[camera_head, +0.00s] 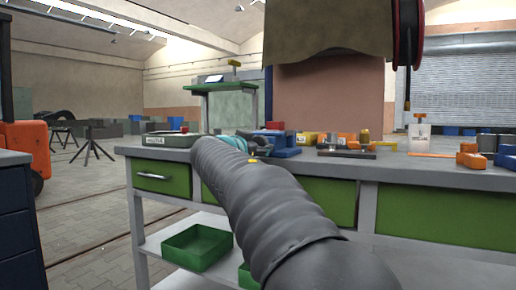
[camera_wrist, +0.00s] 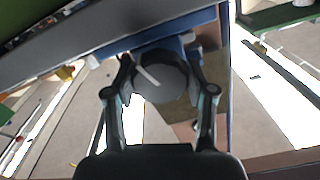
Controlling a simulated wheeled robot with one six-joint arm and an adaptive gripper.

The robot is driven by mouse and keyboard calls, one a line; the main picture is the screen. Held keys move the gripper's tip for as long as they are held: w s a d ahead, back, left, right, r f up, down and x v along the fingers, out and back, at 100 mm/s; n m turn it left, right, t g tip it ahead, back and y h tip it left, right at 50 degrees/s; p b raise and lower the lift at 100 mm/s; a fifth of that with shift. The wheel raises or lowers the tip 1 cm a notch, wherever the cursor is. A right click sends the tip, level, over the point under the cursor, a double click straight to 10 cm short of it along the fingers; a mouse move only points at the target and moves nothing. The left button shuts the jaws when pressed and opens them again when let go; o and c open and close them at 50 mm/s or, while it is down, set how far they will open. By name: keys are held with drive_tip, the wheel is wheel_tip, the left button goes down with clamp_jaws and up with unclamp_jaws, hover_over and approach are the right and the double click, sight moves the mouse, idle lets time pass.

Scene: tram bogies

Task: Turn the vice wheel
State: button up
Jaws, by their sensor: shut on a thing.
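The vice wheel (camera_wrist: 165,82) is a dark round disc with a pale stripe, in the middle of the wrist view. My gripper (camera_wrist: 158,66) has one finger on each side of it, closed on its rim. The blue body of the vice (camera_wrist: 125,46) shows behind the wheel. In the head view the blue vice (camera_head: 286,151) sits at the front edge of the workbench. My arm crosses the front of the bench there and hides the wheel and most of my gripper.
The workbench (camera_head: 440,177) has green drawers and a lower shelf with a green bin (camera_head: 197,247). Orange and yellow blocks (camera_head: 306,138) and a flat dark bar (camera_head: 346,154) lie right of the vice. A dark cabinet (camera_head: 18,220) stands at left; the floor between is clear.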

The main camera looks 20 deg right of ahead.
drive_tip(key=n, duration=0.4)
drive_tip(key=shift+n, duration=0.3)
drive_tip(key=n, duration=0.4)
drive_tip(key=shift+n, duration=0.3)
drive_tip(key=n, duration=0.4)
drive_tip(key=shift+r+n, duration=0.1)
drive_tip(key=shift+n, duration=0.2)
drive_tip(key=n+p, duration=0.1)
drive_tip(key=n, duration=0.3)
drive_tip(key=n+p, duration=0.1)
drive_tip(key=n, duration=0.3)
drive_tip(key=shift+r, duration=0.1)
drive_tip(key=n+p, duration=0.2)
drive_tip(key=n, duration=0.2)
drive_tip(key=shift+n+p, duration=0.3)
drive_tip(key=n+p, duration=0.3)
drive_tip(key=n, duration=0.1)
drive_tip(key=shift+r+n, duration=0.1)
drive_tip(key=shift+n, duration=0.2)
drive_tip(key=n+p, duration=0.3)
drive_tip(key=n, duration=0.1)
drive_tip(key=shift+n+p, duration=0.3)
drive_tip(key=shift+p, duration=0.05)
drive_tip(key=n+p, duration=0.3)
drive_tip(key=n, duration=0.8)
drive_tip(key=shift+f+n+p, duration=0.25)
drive_tip(key=shift+n+p, duration=0.1)
drive_tip(key=shift+n, duration=0.05)
drive_tip(key=n, duration=1.1)
drive_tip(key=shift+n, duration=0.4)
